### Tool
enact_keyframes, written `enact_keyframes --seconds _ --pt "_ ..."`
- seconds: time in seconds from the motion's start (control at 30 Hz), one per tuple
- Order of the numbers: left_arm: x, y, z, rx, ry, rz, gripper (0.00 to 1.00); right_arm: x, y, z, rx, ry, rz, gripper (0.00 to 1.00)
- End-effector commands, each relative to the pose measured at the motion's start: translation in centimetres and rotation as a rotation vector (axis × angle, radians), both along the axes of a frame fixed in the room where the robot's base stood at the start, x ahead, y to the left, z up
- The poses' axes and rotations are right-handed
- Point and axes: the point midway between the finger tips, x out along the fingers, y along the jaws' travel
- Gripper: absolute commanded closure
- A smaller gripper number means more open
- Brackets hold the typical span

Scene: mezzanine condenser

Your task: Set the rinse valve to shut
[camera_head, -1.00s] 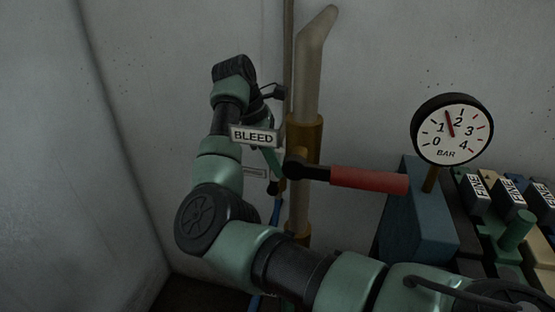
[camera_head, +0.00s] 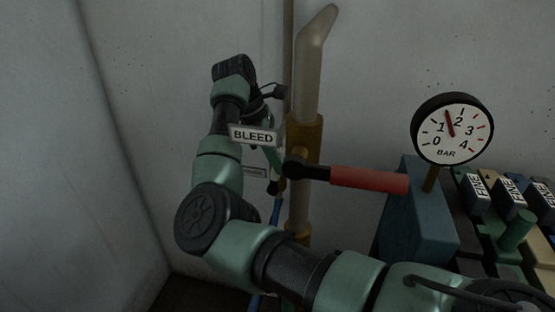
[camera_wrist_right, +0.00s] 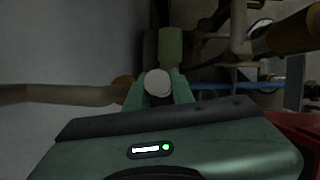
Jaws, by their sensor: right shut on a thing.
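In the head view my right arm reaches in from the lower right and bends up to its wrist at the pipe; its gripper is largely hidden there behind the BLEED tag (camera_head: 254,136). In the right wrist view my right gripper (camera_wrist_right: 158,88) has its green fingers closed around a pale round end. A green-sleeved piece (camera_wrist_right: 171,46) on a dark bar lies just beyond, seemingly the same lever. My left gripper is not in view.
A red-handled lever (camera_head: 369,180) points right from the brass-fitted pipe (camera_head: 305,85), close to my wrist. A pressure gauge (camera_head: 452,130) stands on a blue block (camera_head: 416,215). Labelled blocks (camera_head: 508,200) crowd the right. The wall at left is clear.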

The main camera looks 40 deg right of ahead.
Motion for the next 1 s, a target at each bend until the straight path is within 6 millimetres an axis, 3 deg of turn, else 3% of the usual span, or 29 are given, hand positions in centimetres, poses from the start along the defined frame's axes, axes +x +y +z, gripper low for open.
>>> enact_keyframes --seconds 0.67,0.77,1.0 --pt "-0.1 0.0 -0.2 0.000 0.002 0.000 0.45 0.0 -0.1 0.0 0.003 -0.007 -0.001 1.00" --pt "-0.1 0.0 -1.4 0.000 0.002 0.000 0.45 -0.4 -0.4 -0.4 0.034 -0.045 -0.005 1.00" --pt "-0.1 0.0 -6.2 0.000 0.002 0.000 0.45 -2.3 -2.1 -1.7 0.202 -0.248 -0.006 1.00"
